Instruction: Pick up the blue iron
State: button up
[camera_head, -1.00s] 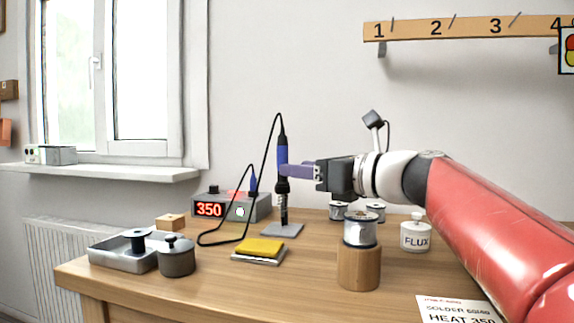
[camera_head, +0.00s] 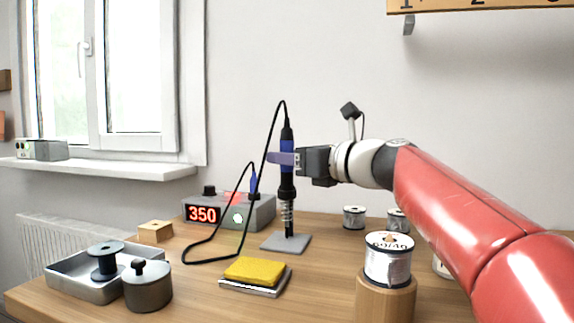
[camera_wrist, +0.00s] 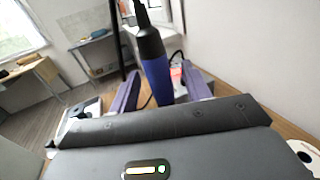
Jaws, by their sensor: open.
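The blue iron (camera_head: 287,136) stands upright on a grey base plate (camera_head: 270,244), its tip pointing down into a coil. A black cord loops from its top. My gripper (camera_head: 284,158) is level at the iron's blue handle, with a purple finger crossing it in the head view. In the wrist view the handle (camera_wrist: 155,68) stands between the two spread purple fingers of my gripper (camera_wrist: 160,90). The gripper is open; I cannot tell whether a finger touches the handle.
A soldering station (camera_head: 262,213) showing 350 stands behind left. A yellow sponge (camera_head: 254,270) lies in front. A metal tray (camera_head: 70,276) and a lidded grey pot (camera_head: 148,289) are at left. A solder spool (camera_head: 388,266) sits on a wooden block (camera_head: 386,300) below my arm.

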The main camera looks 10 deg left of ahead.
jog(key=shift+w+a, duration=0.25)
jog(key=shift+a, duration=0.2)
grip_shut()
jog(key=shift+r, duration=0.15)
